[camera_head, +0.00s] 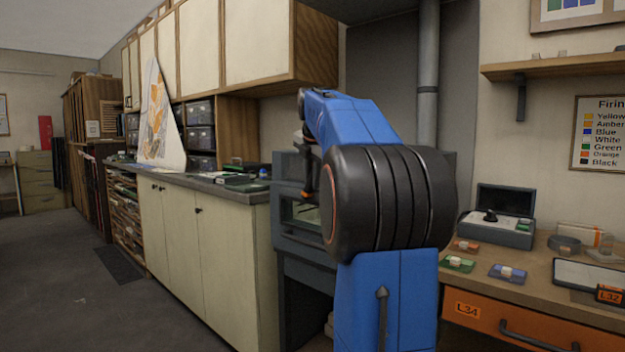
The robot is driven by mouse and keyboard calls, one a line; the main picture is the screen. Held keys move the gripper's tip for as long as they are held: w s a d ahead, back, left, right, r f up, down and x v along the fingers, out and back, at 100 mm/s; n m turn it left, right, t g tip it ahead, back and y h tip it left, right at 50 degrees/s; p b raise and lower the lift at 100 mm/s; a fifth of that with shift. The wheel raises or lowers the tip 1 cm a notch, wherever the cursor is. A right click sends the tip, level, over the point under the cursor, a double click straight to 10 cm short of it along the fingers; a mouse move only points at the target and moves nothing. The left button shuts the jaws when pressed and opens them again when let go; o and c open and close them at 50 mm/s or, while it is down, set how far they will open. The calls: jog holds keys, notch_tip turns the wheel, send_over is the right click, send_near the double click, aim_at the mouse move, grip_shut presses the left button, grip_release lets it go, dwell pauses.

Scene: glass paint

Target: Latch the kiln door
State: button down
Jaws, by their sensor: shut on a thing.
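The kiln (288,170) is a dark grey box on a stand, in the middle of the head view behind my blue and black arm. Its door (296,239) has a glass window (300,215) and looks closed or nearly so; I cannot tell if a gap remains. My gripper (308,198) points down in front of the door, near the window. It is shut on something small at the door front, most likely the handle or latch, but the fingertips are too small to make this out. My arm hides the right side of the kiln.
A long cabinet with a grey counter (222,185) stands left of the kiln, with wall cupboards (240,45) above. At right is a workbench (535,280) with an open grey case (498,218), small coloured pieces and an orange drawer (500,325). The floor (70,280) at left is clear.

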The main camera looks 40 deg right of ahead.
jog(key=shift+w+n+g, duration=0.2)
jog(key=shift+n+g, duration=0.2)
jog(key=shift+g, duration=1.9)
jog(key=shift+r, duration=0.1)
jog(key=c, duration=1.6)
grip_release()
jog(key=shift+a, duration=0.1)
